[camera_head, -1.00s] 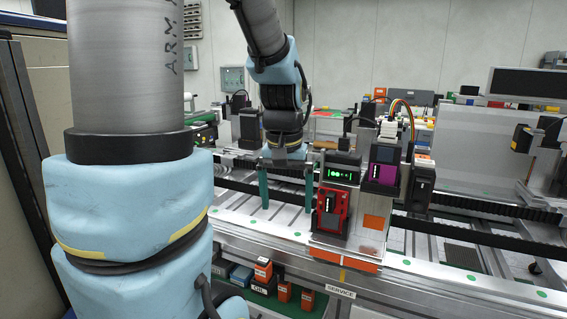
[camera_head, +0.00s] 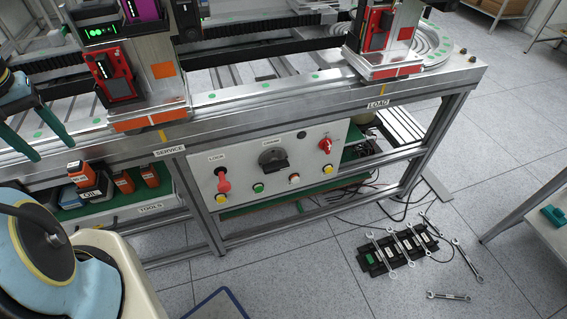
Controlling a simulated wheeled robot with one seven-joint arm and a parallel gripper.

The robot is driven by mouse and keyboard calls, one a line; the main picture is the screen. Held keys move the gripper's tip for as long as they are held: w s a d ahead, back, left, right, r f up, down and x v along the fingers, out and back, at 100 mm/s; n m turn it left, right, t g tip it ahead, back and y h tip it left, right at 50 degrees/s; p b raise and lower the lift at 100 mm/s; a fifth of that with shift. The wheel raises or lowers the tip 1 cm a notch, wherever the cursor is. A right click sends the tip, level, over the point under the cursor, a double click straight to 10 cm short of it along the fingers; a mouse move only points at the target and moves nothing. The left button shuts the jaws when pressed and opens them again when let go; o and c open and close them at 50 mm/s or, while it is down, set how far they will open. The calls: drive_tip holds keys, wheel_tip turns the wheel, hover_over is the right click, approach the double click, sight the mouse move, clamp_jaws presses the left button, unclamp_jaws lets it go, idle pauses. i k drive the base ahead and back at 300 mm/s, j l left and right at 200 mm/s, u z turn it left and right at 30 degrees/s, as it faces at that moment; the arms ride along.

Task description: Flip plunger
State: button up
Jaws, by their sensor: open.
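The control panel (camera_head: 270,166) on the front of the bench carries a red plunger-like knob (camera_head: 223,184) under a LOCK label at its left. A black crank-like handle (camera_head: 273,161) is mid-panel, and a red switch (camera_head: 325,145) is at the right. I cannot tell for certain which control is the plunger. My gripper (camera_head: 54,147) shows at the left edge, with two teal fingers apart and empty. It is left of the panel, above the bench's front part, and touches none of these controls.
Orange and grey boxes (camera_head: 122,182) sit on the TOOLS shelf below the bench. Red-and-black modules (camera_head: 110,75) stand on the rail carriage. Several wrenches lie around a black rack (camera_head: 398,250) on the floor at right. The floor directly before the panel looks mostly clear.

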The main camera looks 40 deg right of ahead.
sight(224, 187)
drive_tip(key=k+j+z, duration=0.15)
drive_tip(key=z, duration=1.45)
drive_tip(key=k+l, duration=0.1)
drive_tip(key=k, duration=0.2)
drive_tip(key=k+l+z, duration=0.15)
drive_tip(key=l+u, duration=0.15)
drive_tip(key=u, duration=2.15)
